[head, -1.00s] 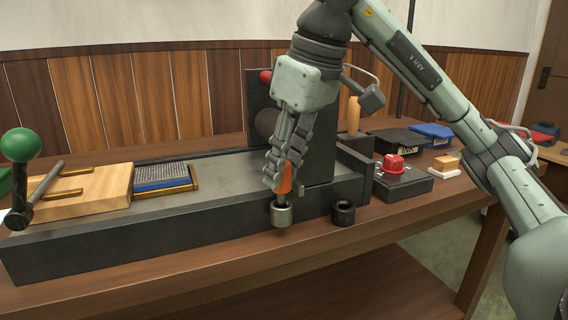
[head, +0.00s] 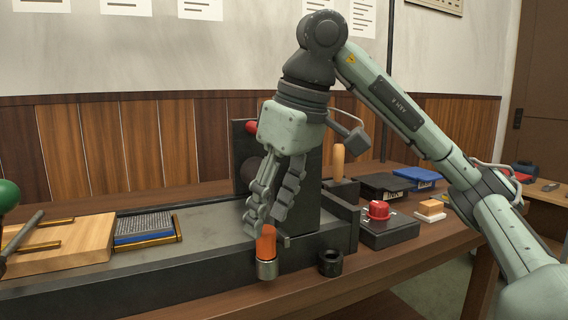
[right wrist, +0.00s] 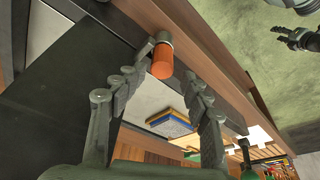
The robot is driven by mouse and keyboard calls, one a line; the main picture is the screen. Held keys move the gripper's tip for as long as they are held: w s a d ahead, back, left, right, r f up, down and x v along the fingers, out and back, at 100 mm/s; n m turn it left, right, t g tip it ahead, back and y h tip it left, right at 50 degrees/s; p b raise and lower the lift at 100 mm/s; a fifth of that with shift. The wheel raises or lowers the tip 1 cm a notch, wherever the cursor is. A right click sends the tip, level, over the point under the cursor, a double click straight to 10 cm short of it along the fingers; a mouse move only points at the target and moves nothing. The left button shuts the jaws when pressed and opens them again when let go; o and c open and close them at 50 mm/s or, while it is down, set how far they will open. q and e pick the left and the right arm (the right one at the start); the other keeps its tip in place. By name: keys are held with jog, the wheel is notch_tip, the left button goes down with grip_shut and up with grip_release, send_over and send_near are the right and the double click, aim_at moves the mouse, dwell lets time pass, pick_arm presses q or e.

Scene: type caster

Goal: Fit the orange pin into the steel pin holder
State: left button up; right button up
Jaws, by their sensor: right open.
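The orange pin (head: 266,243) stands upright in the steel pin holder (head: 267,269) at the front edge of the dark metal bed. Its orange part sits right at the holder's rim, with no dark shaft showing between. In the right wrist view the pin (right wrist: 162,62) and the holder (right wrist: 160,37) show beyond the fingertips. My right gripper (head: 265,222) is open just above the pin, its fingers apart and clear of it in the right wrist view. What looks like my left gripper (right wrist: 299,39) is at the upper right of that view, too small to read.
A black ring-shaped holder (head: 330,262) is on the front edge to the right. A black box with a red knob (head: 379,209) stands further right. A type tray (head: 145,229) and a wooden board (head: 62,244) lie left. A dark upright block (head: 306,200) rises behind the gripper.

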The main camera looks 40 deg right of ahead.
jog(key=a+v, duration=0.1)
jog(key=v, duration=0.9)
jog(key=shift+d, duration=0.45)
jog(key=shift+s, duration=0.1)
